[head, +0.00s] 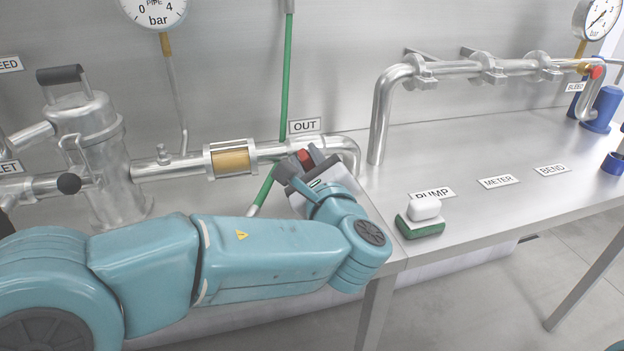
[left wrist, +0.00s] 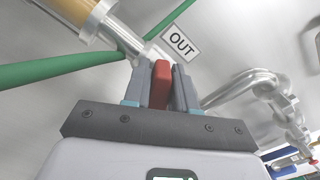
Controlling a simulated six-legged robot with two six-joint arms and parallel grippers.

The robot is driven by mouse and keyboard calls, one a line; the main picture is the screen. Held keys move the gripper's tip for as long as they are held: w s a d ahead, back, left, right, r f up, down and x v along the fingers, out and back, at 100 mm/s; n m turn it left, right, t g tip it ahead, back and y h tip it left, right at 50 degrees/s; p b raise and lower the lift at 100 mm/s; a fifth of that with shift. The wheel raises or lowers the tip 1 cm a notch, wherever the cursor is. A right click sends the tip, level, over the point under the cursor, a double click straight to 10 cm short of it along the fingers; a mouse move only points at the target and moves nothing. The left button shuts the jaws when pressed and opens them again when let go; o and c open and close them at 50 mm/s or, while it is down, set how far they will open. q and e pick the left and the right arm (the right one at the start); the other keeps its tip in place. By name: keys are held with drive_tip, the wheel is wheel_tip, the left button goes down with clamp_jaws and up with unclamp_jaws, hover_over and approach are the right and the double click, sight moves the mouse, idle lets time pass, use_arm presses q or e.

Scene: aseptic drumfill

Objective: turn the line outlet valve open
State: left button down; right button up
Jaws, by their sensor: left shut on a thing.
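The red handle of the line outlet valve (head: 304,157) is on the steel pipe, just below the OUT label (head: 305,126). My left gripper (head: 300,168) has its fingers on both sides of this handle and is shut on it. The left wrist view shows the red handle (left wrist: 160,84) between the two grey fingers (left wrist: 162,88). The fingers hide most of the handle and the valve body, so I cannot tell the valve's angle. My right gripper is not in view.
A sight glass with amber contents (head: 231,160) sits left of the valve. A green rod (head: 287,75) passes behind the pipe. A bent pipe (head: 381,115) rises at right. A white and green object (head: 424,217) lies on the bench by the PUMP label. The bench's right middle is mostly clear.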

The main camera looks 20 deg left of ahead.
use_arm(q)
drive_tip(key=n+b, duration=0.2)
drive_tip(key=b, duration=0.1)
drive_tip(key=f+n+b, duration=0.1)
drive_tip(key=n+b, duration=0.2)
drive_tip(key=b, duration=0.1)
drive_tip(key=a+f+n+b, duration=0.1)
drive_tip(key=n+b, duration=0.2)
drive_tip(key=shift+s, duration=0.35)
drive_tip(key=shift+n+b, duration=0.5)
drive_tip(key=shift+b, duration=0.35)
drive_tip(key=shift+n+b, duration=0.6)
drive_tip(key=shift+b, duration=0.05)
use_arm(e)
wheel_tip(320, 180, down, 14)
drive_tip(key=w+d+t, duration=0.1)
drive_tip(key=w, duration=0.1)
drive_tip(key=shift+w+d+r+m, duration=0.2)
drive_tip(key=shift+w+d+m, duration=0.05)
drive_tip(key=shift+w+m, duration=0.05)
use_arm(q)
drive_tip(key=c, duration=1)
unclamp_jaws()
drive_tip(key=shift+a, duration=0.1)
drive_tip(key=shift+s, duration=0.1)
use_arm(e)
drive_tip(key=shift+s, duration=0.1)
